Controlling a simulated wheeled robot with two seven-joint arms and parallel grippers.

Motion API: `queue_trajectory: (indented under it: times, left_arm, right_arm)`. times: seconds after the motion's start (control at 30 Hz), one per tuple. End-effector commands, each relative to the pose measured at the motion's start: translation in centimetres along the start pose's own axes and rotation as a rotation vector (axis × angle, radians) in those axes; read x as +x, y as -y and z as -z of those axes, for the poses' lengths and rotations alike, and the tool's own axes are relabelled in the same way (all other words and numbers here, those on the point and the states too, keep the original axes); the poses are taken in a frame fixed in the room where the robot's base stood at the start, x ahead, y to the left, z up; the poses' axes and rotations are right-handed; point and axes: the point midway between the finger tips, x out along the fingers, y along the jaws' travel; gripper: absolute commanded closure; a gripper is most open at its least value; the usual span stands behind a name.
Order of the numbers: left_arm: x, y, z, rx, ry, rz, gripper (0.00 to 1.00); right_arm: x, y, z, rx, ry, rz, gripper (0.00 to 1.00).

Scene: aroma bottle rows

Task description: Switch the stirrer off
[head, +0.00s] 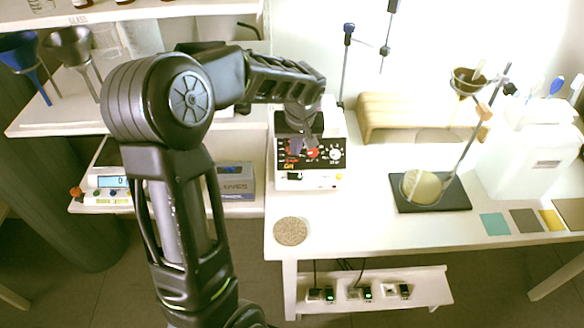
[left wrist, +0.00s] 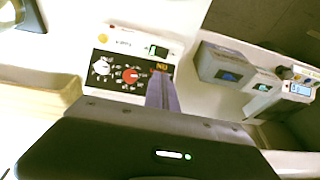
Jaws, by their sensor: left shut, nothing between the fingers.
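The stirrer (head: 336,181) is a white box with a black front panel, standing on the bench at the picture's middle. In the left wrist view its panel (left wrist: 119,85) appears upside down, with a white knob (left wrist: 101,66), a red knob (left wrist: 130,75) and a small lit orange-red sign (left wrist: 161,67) that seems to read ON. A switch with a green part (left wrist: 158,51) sits on the white strip beside the panel. My left gripper (head: 303,146) is shut and empty, its fingertips (left wrist: 161,78) in front of the panel near the lit sign; contact is unclear. My right gripper is out of view.
A cork mat (head: 291,231) lies at the bench's front left. A wooden rack (head: 400,112) stands behind right, and a round flask (head: 421,187) on a dark plate (head: 445,203) stands right. A scale (head: 113,182) and a grey box (head: 236,180) stand on the left shelf.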

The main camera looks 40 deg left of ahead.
Motion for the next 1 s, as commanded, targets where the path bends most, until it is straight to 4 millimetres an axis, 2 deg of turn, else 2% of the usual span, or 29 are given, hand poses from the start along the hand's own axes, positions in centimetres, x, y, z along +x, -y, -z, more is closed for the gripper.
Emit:
queue_trajectory:
  times: [0.3, 0.5, 0.7, 1.0]
  left_arm:
    - [6.4, 0.1, -0.1, 0.001, 0.005, 0.003, 1.0]
    - [9.4, 0.3, -0.8, 0.0, 0.003, 0.002, 1.0]
    - [10.7, 0.4, -1.1, 0.0, 0.0, 0.0, 1.0]
    - [10.8, 0.4, -1.1, 0.0, 0.0, 0.0, 1.0]
  right_arm:
    - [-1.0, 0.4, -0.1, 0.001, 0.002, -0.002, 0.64]
    - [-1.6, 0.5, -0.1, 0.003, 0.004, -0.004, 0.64]
    - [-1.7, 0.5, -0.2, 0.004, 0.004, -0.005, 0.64]
    - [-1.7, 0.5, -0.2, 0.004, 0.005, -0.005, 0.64]
